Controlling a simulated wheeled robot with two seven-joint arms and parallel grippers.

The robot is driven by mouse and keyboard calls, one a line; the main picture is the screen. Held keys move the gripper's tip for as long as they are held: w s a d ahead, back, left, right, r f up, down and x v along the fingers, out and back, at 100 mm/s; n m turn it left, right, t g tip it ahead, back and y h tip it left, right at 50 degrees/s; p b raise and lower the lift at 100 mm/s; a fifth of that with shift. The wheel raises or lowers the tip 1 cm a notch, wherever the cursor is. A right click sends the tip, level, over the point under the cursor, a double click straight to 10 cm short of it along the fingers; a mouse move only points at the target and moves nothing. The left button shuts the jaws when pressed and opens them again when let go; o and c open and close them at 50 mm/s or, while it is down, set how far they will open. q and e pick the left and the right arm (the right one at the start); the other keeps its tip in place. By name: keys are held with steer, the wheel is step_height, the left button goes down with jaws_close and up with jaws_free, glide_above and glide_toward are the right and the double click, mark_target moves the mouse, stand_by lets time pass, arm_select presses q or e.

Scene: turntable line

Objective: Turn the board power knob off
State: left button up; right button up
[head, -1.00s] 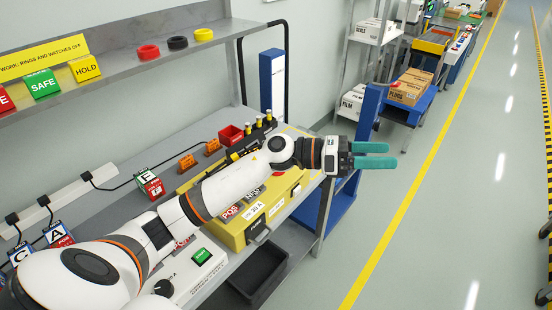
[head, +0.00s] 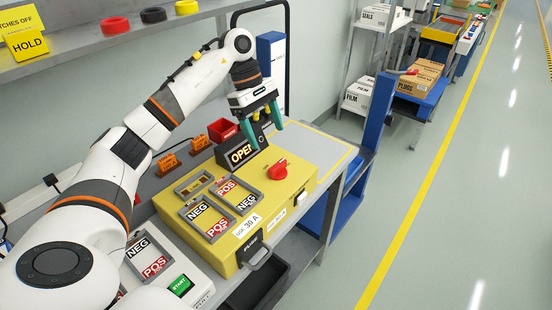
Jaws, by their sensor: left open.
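A red knob (head: 279,169) sits on top of the yellow board box (head: 308,183), near its far right part. My left gripper (head: 267,138) is open, with its two green fingers pointing down. It hangs behind and a little left of the knob in the head view, and its fingers appear apart from the knob. A dark sign reading "OPEN" (head: 240,155) stands beside the left finger and is partly covered by it. My right gripper is not in view.
Framed NEG and POS panels (head: 209,221) lie on the box's left part. A black fuse handle (head: 259,257) juts from its front. Orange holders (head: 168,163) and a red bin (head: 222,130) stand behind. A shelf (head: 130,40) runs above. The floor at right is clear.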

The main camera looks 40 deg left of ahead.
mark_target(277, 164)
arm_select(q)
steer(key=x, duration=0.4)
steer(key=shift+w+a+f, duration=0.1)
steer(key=shift+a, duration=0.1)
steer(key=p+x, duration=0.1)
steer(key=x, duration=0.2)
steer(key=shift+d+f, duration=0.25)
steer(key=shift+f, duration=0.1)
steer(key=shift+d+f, duration=0.15)
steer(key=shift+f, duration=0.15)
steer(key=shift+w+f, duration=0.1)
steer(key=shift+f, duration=0.2)
steer(key=shift+c, duration=0.9)
steer(key=c, duration=0.8)
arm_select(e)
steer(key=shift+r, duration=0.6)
